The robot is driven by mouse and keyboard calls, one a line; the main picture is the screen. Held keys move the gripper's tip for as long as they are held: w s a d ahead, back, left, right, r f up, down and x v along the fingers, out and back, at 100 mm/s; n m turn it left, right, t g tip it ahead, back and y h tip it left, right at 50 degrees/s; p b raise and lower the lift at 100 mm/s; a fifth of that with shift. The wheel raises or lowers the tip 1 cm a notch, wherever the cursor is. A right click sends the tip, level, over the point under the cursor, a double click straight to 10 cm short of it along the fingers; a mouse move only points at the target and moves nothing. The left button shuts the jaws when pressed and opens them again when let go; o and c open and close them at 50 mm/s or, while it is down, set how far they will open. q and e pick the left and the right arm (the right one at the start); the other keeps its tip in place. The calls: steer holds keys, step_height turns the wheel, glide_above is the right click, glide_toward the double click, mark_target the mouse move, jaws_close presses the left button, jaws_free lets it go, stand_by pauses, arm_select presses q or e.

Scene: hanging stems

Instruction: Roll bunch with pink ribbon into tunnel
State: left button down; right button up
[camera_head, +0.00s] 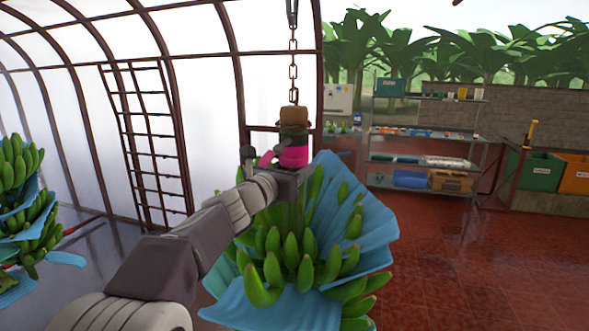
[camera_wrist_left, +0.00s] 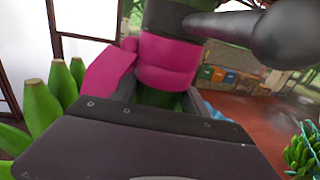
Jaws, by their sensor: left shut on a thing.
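A green banana bunch (camera_head: 291,248), partly wrapped in blue sheeting (camera_head: 350,235), hangs upright from a chain (camera_head: 293,60). A pink ribbon (camera_head: 293,157) is tied around the stem near its top, and it also shows close up in the left wrist view (camera_wrist_left: 167,62). My left gripper (camera_head: 290,178) is shut on the stem just below the ribbon. In the left wrist view the stem (camera_wrist_left: 160,98) shows between my jaws. The arched tunnel (camera_head: 110,22) with white translucent walls stands at the left. My right gripper is out of view.
More bunches with blue sheeting (camera_head: 25,205) hang at the far left. A dark ladder (camera_head: 148,145) leans against the tunnel wall. Shelving (camera_head: 425,140) and green (camera_head: 538,171) and orange crates (camera_head: 575,174) stand at the back right. The red tiled floor (camera_head: 450,260) is clear.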

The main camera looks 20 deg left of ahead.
arm_select(q)
steer(key=shift+a, duration=0.45)
steer(key=a, duration=0.2)
steer(key=a+p, duration=0.1)
steer(key=a, duration=0.1)
steer(key=a+p, duration=0.1)
steer(key=a, duration=0.2)
steer(key=shift+r, duration=0.3)
steer(key=p, duration=0.3)
glide_above(224, 186)
steer(key=a, duration=0.1)
steer(key=shift+f, duration=0.45)
steer(key=shift+a+f, duration=0.15)
steer(key=shift+a, duration=0.05)
steer(key=shift+d, duration=0.1)
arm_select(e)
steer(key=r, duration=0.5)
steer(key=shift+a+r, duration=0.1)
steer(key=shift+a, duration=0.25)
arm_select(q)
steer(key=shift+d, duration=0.55)
steer(key=c, duration=0.6)
jaws_free()
steer(key=shift+d+r, duration=0.15)
steer(key=shift+r, duration=0.05)
steer(key=shift+w+a, duration=0.1)
steer(key=shift+a, duration=0.2)
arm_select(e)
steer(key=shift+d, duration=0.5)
